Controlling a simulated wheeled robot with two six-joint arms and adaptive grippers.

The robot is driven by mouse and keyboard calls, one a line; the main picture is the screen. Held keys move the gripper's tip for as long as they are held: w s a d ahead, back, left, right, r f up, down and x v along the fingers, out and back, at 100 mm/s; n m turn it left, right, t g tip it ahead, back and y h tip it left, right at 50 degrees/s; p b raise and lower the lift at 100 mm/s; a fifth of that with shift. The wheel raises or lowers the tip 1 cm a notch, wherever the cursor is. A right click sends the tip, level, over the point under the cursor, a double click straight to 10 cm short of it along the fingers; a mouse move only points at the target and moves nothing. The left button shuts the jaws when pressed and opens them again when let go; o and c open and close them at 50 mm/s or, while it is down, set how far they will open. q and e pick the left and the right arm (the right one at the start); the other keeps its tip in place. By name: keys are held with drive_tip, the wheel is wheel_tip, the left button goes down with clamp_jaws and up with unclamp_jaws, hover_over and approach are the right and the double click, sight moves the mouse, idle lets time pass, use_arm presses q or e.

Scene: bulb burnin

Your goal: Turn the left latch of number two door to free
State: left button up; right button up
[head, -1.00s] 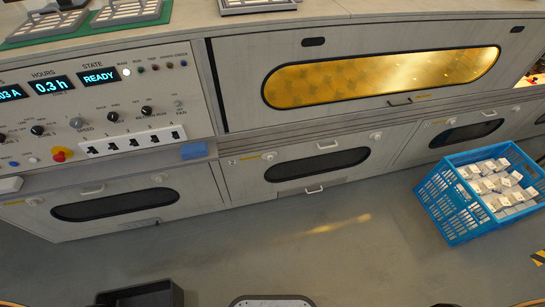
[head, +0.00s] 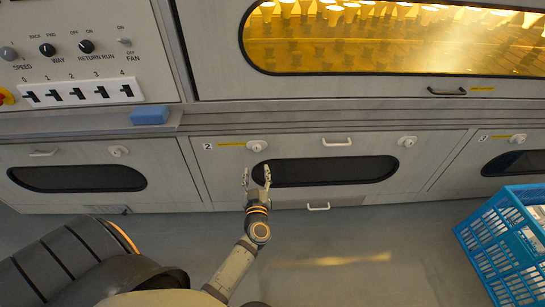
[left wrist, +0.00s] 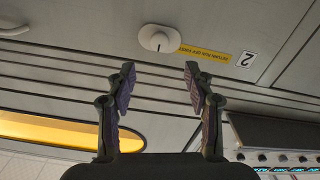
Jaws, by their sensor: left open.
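The number two door (head: 225,180) is a grey panel with a dark oval window, below the yellow-lit window. Its left latch (head: 257,145) is a round white knob at the door's upper left, beside a yellow label and the number 2. In the left wrist view, this latch (left wrist: 158,38) appears upside down, just beyond the fingertips and centred between them; its turn position is hard to tell. My left gripper (head: 256,176) is open and empty, its fingers pointing at the latch, apart from it. It also shows in the left wrist view (left wrist: 160,75). My right gripper is out of view.
The door's right latch (head: 407,142) and handle (head: 337,142) are along its top edge. A blue crate (head: 500,240) stands on the floor at right. A blue block (head: 149,115) lies on the ledge at left. The floor before the door is clear.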

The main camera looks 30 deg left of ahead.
sight(257, 149)
use_arm(q)
drive_tip(key=b+x, duration=0.2)
drive_tip(key=x, duration=0.7)
drive_tip(key=shift+w+f, duration=0.1)
drive_tip(key=shift+w, duration=0.05)
drive_tip(key=shift+w+a+b, duration=0.25)
drive_tip(key=shift+w+b, duration=0.05)
drive_tip(key=shift+w, duration=0.1)
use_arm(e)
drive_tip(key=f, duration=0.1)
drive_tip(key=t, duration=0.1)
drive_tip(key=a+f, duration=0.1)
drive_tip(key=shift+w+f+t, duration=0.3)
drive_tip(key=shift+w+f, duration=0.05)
use_arm(q)
drive_tip(key=shift+c, duration=0.3)
clamp_jaws()
